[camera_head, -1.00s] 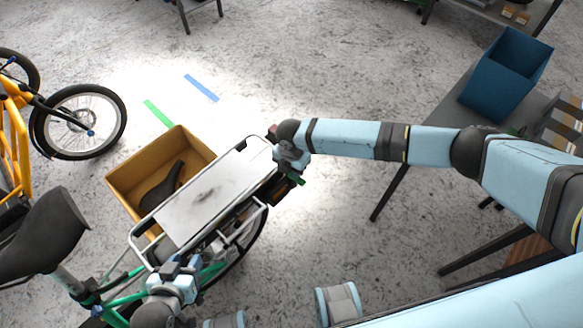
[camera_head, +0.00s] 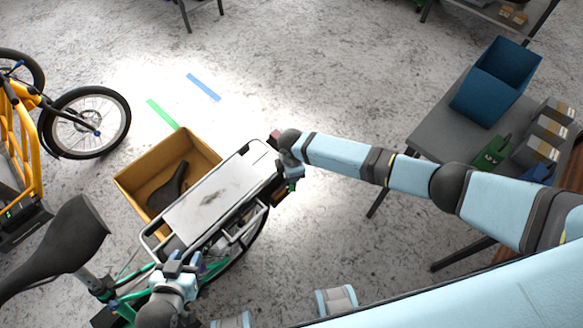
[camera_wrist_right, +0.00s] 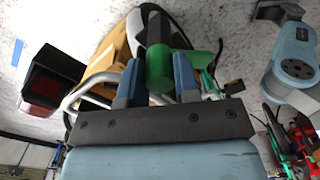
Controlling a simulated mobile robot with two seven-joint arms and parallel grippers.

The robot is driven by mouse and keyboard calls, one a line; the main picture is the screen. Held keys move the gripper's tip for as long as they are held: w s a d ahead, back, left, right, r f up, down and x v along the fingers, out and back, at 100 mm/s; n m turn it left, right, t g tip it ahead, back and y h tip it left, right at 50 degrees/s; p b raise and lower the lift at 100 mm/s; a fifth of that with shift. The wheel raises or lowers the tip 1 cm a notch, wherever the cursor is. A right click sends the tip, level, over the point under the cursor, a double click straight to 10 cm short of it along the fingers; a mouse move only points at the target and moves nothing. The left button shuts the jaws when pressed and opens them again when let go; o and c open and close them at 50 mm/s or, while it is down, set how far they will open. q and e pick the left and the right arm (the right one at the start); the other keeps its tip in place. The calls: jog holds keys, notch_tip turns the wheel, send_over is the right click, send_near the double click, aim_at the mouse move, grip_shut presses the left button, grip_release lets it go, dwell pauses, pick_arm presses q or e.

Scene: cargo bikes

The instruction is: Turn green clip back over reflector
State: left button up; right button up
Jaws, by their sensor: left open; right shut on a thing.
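The green clip (camera_wrist_right: 160,68) is between the two blue fingers of my right gripper (camera_wrist_right: 158,82) in the right wrist view. That gripper is shut on it. The red reflector (camera_wrist_right: 44,88), in a black housing, is left of the clip and apart from it in this view. In the head view my right gripper (camera_head: 289,170) is at the far end of the bike's rear rack (camera_head: 215,193). Only a small bit of green shows below it there. My left gripper (camera_head: 182,264) is open by the rack's near end; what lies between its fingers is unclear.
A yellow-brown crate (camera_head: 130,180) with a dark saddle inside is left of the rack. A black bike saddle (camera_head: 60,240) is at lower left. An orange bike (camera_head: 25,140) stands further left. A grey table (camera_head: 440,135) at right bears a blue bin (camera_head: 497,82).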

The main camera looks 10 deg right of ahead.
jog(key=shift+s+r+m+p, duration=0.15)
jog(key=shift+m+p, duration=0.45)
jog(key=shift+m, duration=0.4)
jog(key=m+p, duration=0.3)
jog(key=m, duration=0.2)
jog(key=shift+m+p, duration=0.45)
jog(key=shift+m, duration=0.95)
jog(key=o, duration=0.9)
notch_tip(320, 180, up, 14)
jog(key=shift+s+f+p, duration=0.15)
jog(key=shift+f+p, duration=0.05)
jog(key=shift+p, duration=0.55)
